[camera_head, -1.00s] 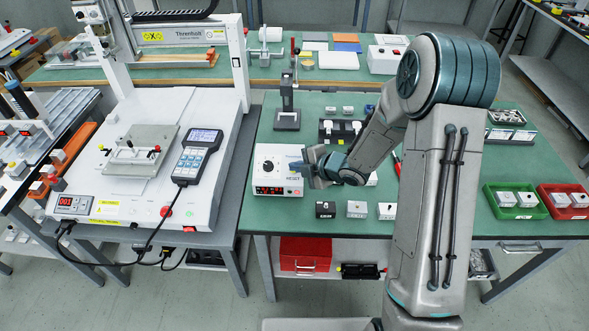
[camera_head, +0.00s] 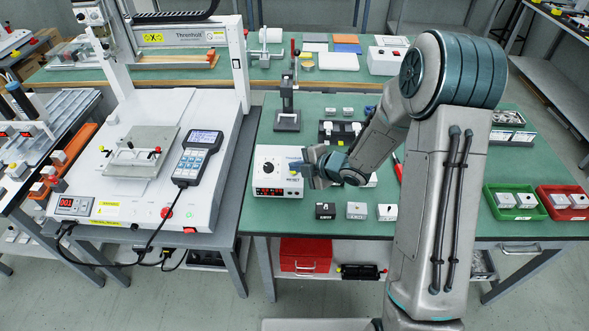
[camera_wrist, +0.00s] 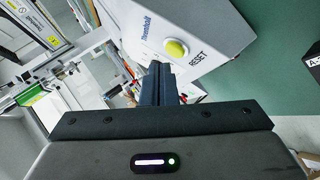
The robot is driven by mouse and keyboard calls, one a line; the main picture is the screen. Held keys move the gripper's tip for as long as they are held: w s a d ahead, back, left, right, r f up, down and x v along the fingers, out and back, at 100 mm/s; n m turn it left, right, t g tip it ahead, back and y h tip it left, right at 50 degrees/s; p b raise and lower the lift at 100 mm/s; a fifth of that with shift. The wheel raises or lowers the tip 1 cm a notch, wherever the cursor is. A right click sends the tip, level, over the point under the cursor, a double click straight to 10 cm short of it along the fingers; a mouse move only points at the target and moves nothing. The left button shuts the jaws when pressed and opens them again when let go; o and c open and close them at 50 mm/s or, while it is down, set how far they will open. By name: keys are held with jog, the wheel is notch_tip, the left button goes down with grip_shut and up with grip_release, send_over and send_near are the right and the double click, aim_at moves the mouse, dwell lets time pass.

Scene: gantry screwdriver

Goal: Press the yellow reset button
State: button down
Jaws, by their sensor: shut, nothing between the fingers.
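A gap to the button seems to show, but contact cannot be told.
Small boxes (camera_head: 357,210) stand along the bench's front edge to the right of the white box. A white gantry machine (camera_head: 140,170) with a handheld controller (camera_head: 198,155) is at left. A small press (camera_head: 287,115) stands behind the box. Green (camera_head: 514,211) and red (camera_head: 562,213) bins are at right.

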jog(key=shift+s+r+p, duration=0.35)
jog(key=shift+r+p, duration=0.1)
jog(key=shift+r, duration=0.3)
jog(key=shift+s+r+p, duration=0.35)
jog(key=shift+r+p, duration=0.05)
jog(key=shift+r, duration=0.35)
jog(key=shift+s+r+p, duration=0.35)
jog(key=shift+r+p, duration=0.1)
jog(key=shift+r, duration=0.3)
jog(key=s+d+r+m+h, duration=0.3)
jog(key=d+r+m+h, duration=0.25)
jog(key=d+m, duration=0.2)
jog(key=s+d+r+m+h, duration=0.3)
jog(key=d+r+m+h, duration=0.1)
jog(key=d+r+m, duration=0.3)
jog(key=s+r+m+g, duration=0.1)
jog(key=s+m+g, duration=0.1)
jog(key=s+m, duration=0.3)
jog(key=s+r+m+g, duration=0.1)
jog(key=s+m, duration=0.4)
jog(key=s, duration=0.8)
jog(key=shift+s+r+g, duration=0.2)
jog(key=shift+r+g, duration=0.15)
jog(key=shift+g, duration=0.15)
jog(key=shift+d+m+y, duration=0.15)
jog(key=shift+m+y, duration=0.1)
